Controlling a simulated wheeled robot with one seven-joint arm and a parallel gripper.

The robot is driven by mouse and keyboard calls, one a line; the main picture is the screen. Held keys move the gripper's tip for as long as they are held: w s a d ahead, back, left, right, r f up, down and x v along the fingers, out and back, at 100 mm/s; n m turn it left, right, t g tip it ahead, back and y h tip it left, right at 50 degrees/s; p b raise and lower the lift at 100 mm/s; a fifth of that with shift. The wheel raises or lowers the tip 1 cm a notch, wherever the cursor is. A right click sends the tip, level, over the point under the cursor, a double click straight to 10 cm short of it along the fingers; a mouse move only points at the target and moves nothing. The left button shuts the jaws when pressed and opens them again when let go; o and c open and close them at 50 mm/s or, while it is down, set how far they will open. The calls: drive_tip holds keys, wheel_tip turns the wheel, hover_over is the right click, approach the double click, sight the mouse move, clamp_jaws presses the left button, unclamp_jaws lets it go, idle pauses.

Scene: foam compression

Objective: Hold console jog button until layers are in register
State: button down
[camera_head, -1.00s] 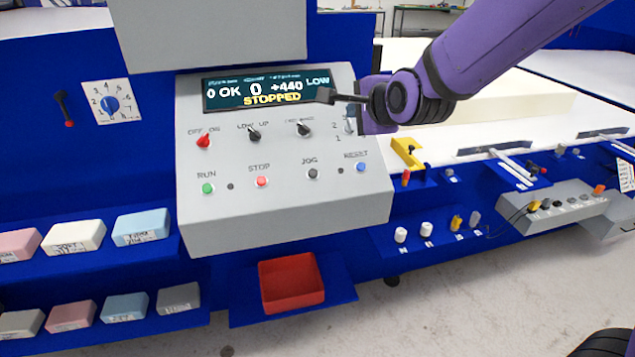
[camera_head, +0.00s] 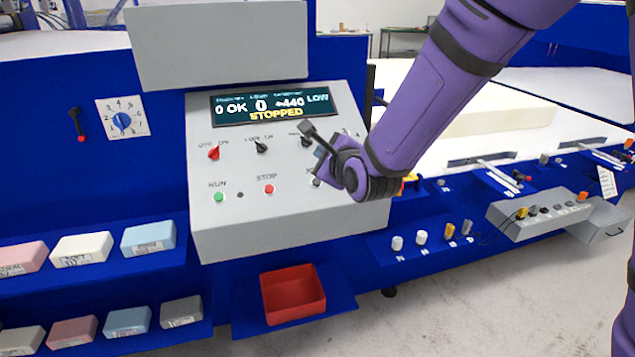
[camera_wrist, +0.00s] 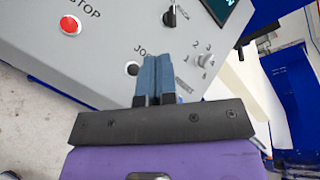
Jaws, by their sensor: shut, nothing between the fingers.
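The grey console (camera_head: 230,232) stands in the middle of the head view, with its display (camera_head: 262,104) reading "0 OK", "0", "+440 LOW" and "STOPPED". In the wrist view the dark JOG button (camera_wrist: 132,68) sits just left of my gripper's fingertips (camera_wrist: 155,60). The fingers are shut and empty. They are close over the panel beside the button; I cannot tell whether they touch the panel. The layers cannot be made out.
The green RUN button (camera_head: 219,197) and red STOP button (camera_head: 269,189) are on the panel's left. A red tray (camera_head: 292,296) sits below the console. Foam blocks (camera_head: 148,239) line shelves at left. A cream slab (camera_head: 500,116) lies on the white bed behind my arm.

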sight(317, 182)
drive_tip(key=shift+f, duration=0.1)
drive_tip(key=shift+w+a+f, duration=0.2)
drive_tip(key=shift+w+f, duration=0.55)
drive_tip(key=shift+f, duration=0.45)
drive_tip(key=shift+w+a+f, duration=0.2)
drive_tip(key=shift+w+f, duration=0.5)
drive_tip(key=shift+f, duration=0.55)
drive_tip(key=shift+w+a+f, duration=0.2)
drive_tip(key=shift+w+f, duration=0.55)
drive_tip(key=shift+f, duration=0.45)
drive_tip(key=shift+w+a+f, duration=0.1)
drive_tip(key=shift+w+f, duration=0.1)
drive_tip(key=shift+f, duration=0.1)
